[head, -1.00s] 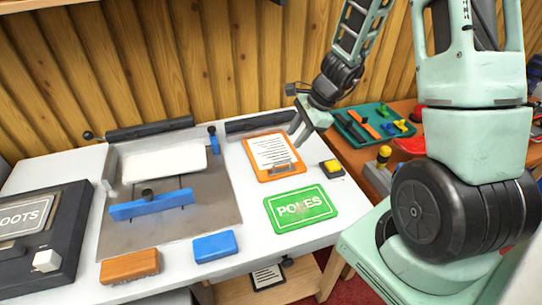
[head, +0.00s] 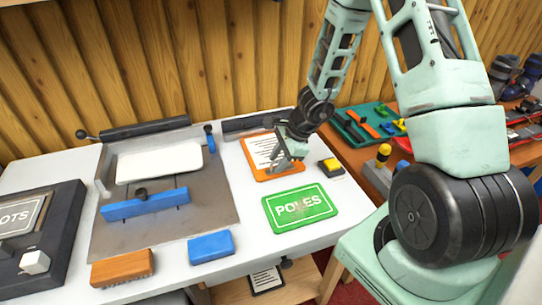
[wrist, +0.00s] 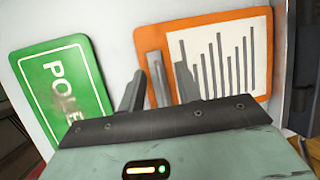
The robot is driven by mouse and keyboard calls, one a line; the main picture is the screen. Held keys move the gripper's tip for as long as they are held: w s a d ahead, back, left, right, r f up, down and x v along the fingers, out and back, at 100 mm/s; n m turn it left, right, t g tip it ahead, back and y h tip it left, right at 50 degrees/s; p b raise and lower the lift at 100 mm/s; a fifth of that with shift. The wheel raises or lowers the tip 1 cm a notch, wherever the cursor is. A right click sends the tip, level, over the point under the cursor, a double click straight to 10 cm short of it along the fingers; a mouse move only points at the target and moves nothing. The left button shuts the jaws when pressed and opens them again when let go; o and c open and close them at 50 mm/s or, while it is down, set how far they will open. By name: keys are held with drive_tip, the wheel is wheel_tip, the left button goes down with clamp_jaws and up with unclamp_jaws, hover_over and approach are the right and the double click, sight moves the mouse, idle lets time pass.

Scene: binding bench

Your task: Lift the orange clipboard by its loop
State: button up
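The orange clipboard (head: 247,146) lies flat on the white bench, its paper facing up. It also shows in the wrist view (wrist: 178,32), where its printed sheet carries dark bars. A grey metal clip or loop (wrist: 154,65) stands at the clipboard's near edge. My gripper (head: 286,162) is low over that edge and hides part of the board in the head view. In the wrist view my gripper (wrist: 158,88) has its two dark fingers apart, with the grey piece appearing between them. I cannot tell whether the fingers touch it.
A green POLES sign (head: 300,208) lies just in front of the clipboard. A black block with a yellow top (head: 331,167) is to the right. A metal board with a blue bar (head: 145,205), a blue block (head: 211,247) and an orange-brown block (head: 123,269) are left.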

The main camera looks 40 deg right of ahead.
clamp_jaws()
drive_tip(key=shift+r, duration=0.15)
drive_tip(key=shift+r+p, duration=1.55)
drive_tip(key=shift+p, duration=0.1)
drive_tip(key=shift+r, duration=0.2)
